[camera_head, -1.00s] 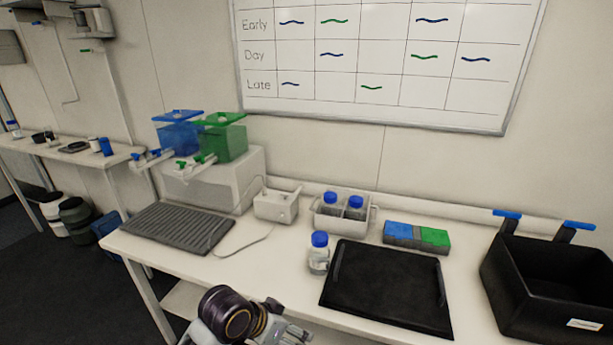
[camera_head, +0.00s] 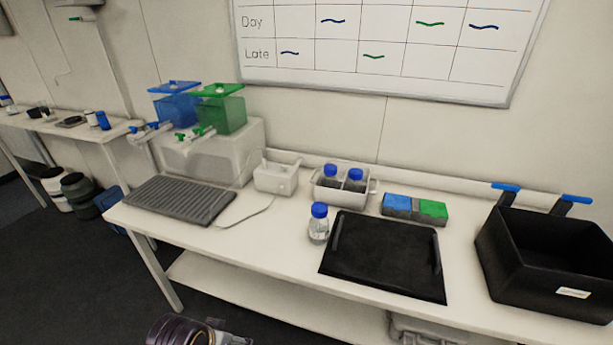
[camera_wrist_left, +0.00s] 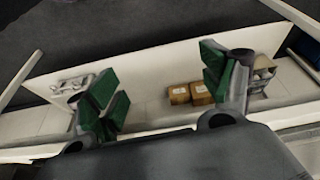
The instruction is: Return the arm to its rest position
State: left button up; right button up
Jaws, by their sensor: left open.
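My left arm shows at the bottom edge of the head view, low in front of the bench (camera_head: 270,235). Its left gripper (camera_head: 232,340) is mostly cut off there. In the left wrist view the left gripper (camera_wrist_left: 160,85) has its two green-padded fingers wide apart with nothing between them. Beyond the fingers are a pale shelf surface and small brown boxes (camera_wrist_left: 190,94), not touched. My right gripper is in neither view.
On the bench are a ribbed grey mat (camera_head: 180,200), a blue-capped bottle (camera_head: 318,225), a black tray (camera_head: 385,258), a bottle caddy (camera_head: 340,190) and a black bin (camera_head: 545,260). Blue and green dispensers (camera_head: 200,108) stand at the back. Dark floor in front is free.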

pick_arm(q)
jog(key=s+a+f+g+y+p, duration=0.1)
jog(key=s+a+f+p, duration=0.2)
jog(key=f, duration=1)
jog(key=s+f+g+p, duration=0.1)
jog(key=s+f+p, duration=0.35)
jog(key=f, duration=0.85)
jog(key=s+a+f+p, duration=0.2)
jog(key=s+f+p, duration=0.2)
jog(key=s, duration=0.6)
jog(key=s+a+f+g+p, duration=0.1)
jog(key=s+f+p, duration=0.3)
jog(key=s+f, duration=0.4)
jog(key=shift+s+a, duration=0.55)
jog(key=shift+s, duration=0.4)
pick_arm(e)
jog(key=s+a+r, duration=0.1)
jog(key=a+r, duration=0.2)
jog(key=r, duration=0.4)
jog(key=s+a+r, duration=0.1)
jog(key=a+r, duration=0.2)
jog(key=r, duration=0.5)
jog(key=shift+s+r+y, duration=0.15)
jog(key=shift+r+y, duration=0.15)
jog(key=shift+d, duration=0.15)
